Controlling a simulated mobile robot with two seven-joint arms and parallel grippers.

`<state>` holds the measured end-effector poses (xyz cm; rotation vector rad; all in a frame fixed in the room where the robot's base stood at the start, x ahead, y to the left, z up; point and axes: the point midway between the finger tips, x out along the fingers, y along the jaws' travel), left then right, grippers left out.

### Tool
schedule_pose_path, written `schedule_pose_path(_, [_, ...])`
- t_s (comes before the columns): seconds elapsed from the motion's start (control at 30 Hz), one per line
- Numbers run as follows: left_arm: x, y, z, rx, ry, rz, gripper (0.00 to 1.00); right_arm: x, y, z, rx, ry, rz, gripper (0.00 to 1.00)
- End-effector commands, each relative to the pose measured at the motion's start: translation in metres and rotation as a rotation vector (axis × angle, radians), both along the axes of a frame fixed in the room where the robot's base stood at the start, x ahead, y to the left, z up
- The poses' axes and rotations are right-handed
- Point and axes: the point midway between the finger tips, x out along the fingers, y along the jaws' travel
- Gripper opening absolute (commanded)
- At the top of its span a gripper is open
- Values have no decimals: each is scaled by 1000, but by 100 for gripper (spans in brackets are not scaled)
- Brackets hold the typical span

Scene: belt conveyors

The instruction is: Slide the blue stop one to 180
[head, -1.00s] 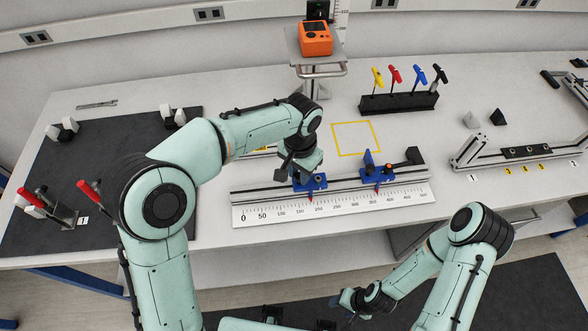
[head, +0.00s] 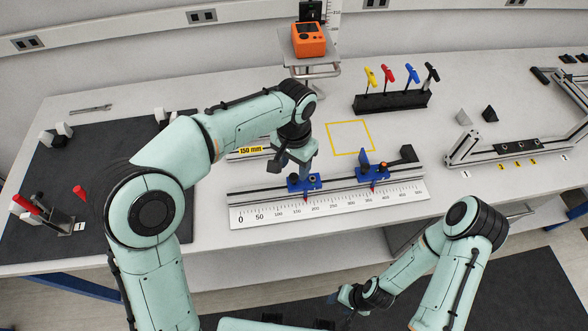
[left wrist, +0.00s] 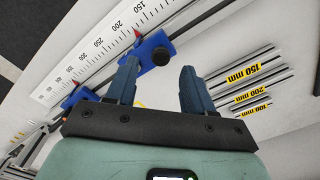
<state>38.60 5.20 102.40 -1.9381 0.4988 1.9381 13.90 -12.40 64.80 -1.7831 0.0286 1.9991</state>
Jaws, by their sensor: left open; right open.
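The left blue stop (head: 304,183) sits on the rail, its red pointer at the ruler (head: 330,205) between the 150 and 200 marks; the exact reading is too small to tell. It also shows with its dark knob in the left wrist view (left wrist: 155,48). A second blue stop (head: 372,170) sits further right, near 350. My left gripper (head: 292,163) is above and behind the left stop. In the left wrist view its fingers (left wrist: 160,90) are apart with nothing between them. My right gripper (head: 345,297) is low in front of the table, away from the rail.
Labelled bars, including one marked 150 mm (head: 250,150), lie behind the rail. A yellow square outline (head: 351,137) is empty. A black rack (head: 392,102) with coloured-handled tools and an orange device (head: 308,40) stand further back. A dark mat (head: 75,190) is at left.

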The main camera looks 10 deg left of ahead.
Motion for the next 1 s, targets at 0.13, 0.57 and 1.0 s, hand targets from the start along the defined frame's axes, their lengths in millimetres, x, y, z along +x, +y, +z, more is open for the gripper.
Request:
schedule_pose_path(0.13, [2, -1, 40, -4, -7, 0, 52, 9, 0, 10, 0, -10, 0, 54])
schedule_pose_path(0.57, [0, 0, 96, -2, -1, -1, 52, 22, 0, 23, 0, -25, 0, 54])
schedule_pose_path(1.0, [0, 0, 96, -1, 0, -1, 52, 21, 0, 23, 0, -25, 0, 54])
